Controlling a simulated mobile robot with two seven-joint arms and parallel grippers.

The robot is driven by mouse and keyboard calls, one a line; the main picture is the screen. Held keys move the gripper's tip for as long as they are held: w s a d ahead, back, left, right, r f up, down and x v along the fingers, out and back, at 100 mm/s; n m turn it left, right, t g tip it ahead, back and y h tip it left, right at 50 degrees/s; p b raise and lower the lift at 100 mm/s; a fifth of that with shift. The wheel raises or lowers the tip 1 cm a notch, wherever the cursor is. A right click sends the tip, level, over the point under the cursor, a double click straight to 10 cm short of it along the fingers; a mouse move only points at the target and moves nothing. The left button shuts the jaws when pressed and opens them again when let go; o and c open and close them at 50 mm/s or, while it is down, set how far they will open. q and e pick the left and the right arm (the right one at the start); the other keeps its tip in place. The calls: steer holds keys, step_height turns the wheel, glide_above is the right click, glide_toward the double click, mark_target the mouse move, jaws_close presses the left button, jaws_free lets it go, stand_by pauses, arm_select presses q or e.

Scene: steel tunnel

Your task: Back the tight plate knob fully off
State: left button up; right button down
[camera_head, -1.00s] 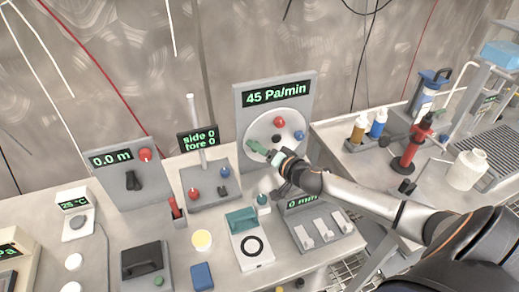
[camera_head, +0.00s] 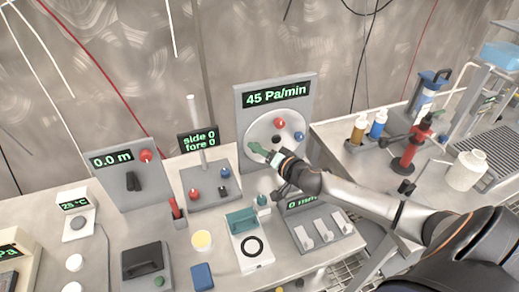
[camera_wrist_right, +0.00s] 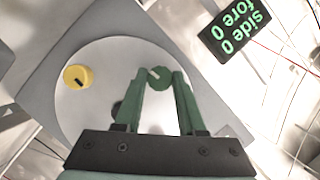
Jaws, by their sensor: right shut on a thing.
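The round pale plate (camera_head: 262,128) is mounted on a grey upright panel with a "45 Pa/min" display (camera_head: 276,93). It carries a red knob (camera_head: 280,123), a blue knob (camera_head: 299,136) and a dark piece near its middle (camera_head: 277,139). My right gripper (camera_head: 261,151) reaches the plate's lower left. In the wrist view its green fingers (camera_wrist_right: 158,82) are shut on a green knob (camera_wrist_right: 159,77) with a pale mark. A yellow knob (camera_wrist_right: 77,77) sits on the plate to the left, clear of the fingers. My left gripper is not in view.
A "side 0 fore 0" display (camera_head: 198,139) and its joystick box (camera_head: 209,190) stand left of the panel. Below my right arm are a box with white switches (camera_head: 323,230) and a teal-topped device (camera_head: 242,220). A red stand (camera_head: 408,150) and bottles stand to the right.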

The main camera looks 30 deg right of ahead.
steer(key=shift+w+a+f+n+t+h+b, duration=0.15)
steer(key=shift+n+h+b, duration=1.5)
steer(key=shift+n, duration=2.3)
steer(key=shift+s+a+f+n+t+h+b, duration=0.15)
steer(key=shift+n+h+b, duration=0.8)
steer(key=shift+n+h, duration=2.2)
steer(key=shift+w+a+n+t+h+b, duration=0.15)
steer(key=shift+n+h+b, duration=1.1)
steer(key=shift+n, duration=3.45)
steer(key=c, duration=0.5)
jaws_free()
